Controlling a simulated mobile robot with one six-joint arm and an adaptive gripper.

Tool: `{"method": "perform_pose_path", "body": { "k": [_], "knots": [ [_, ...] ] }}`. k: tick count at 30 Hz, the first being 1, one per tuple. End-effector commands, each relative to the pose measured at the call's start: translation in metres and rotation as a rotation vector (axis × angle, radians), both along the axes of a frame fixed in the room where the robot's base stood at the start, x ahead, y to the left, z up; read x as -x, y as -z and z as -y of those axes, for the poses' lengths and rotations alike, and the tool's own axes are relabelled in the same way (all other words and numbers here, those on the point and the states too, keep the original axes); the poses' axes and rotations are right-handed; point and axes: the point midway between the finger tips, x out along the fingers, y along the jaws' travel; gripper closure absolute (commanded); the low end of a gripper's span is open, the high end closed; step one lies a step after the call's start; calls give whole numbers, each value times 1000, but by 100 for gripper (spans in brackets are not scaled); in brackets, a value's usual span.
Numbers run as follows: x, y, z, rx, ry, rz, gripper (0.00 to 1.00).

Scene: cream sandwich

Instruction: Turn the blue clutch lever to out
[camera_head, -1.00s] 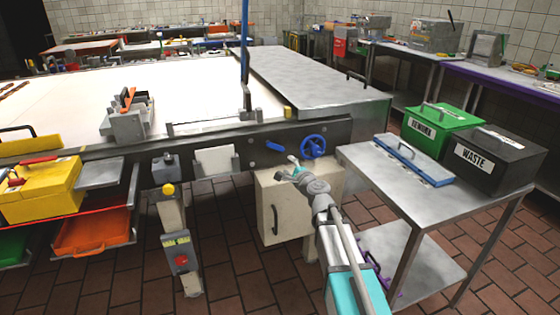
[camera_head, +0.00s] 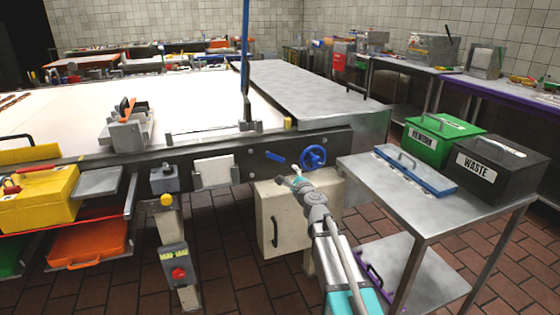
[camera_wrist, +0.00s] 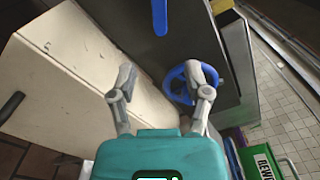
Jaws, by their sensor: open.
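The blue clutch lever (camera_head: 275,156) is a short blue bar on the dark front rail of the machine, left of a blue handwheel (camera_head: 313,157). In the wrist view the lever (camera_wrist: 160,17) shows at the top, pointing along the picture's vertical, cut off by the upper edge. My gripper (camera_head: 296,180) is just below the lever and handwheel in the head view. In the wrist view my gripper (camera_wrist: 162,82) has its two grey fingers spread apart with nothing between them. The lever lies beyond the fingertips, apart from them. The right finger overlaps the handwheel in the picture.
A cream cabinet (camera_head: 267,222) sits under the rail beside my gripper. A steel cart (camera_head: 400,205) on the right carries a blue flat case (camera_head: 414,170), a green bin (camera_head: 436,140) and a black waste bin (camera_head: 487,168). A post with a red button (camera_head: 179,273) stands left.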

Motion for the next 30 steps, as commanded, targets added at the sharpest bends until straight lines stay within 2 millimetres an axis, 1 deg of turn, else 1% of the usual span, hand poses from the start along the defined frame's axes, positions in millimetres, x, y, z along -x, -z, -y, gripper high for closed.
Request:
{"method": "perform_pose_path", "body": {
  "k": [1, 5, 18, 24, 30],
  "knots": [
    [-8, 0, -2, 0, 0, 0, 37],
    [-25, 0, -7, 0, -1, 0, 37],
    [-88, 0, -28, 0, 0, 0, 37],
    [-108, 0, -35, 0, 0, 0, 37],
    [-117, 0, -38, 0, 0, 0, 37]
  ]
}}
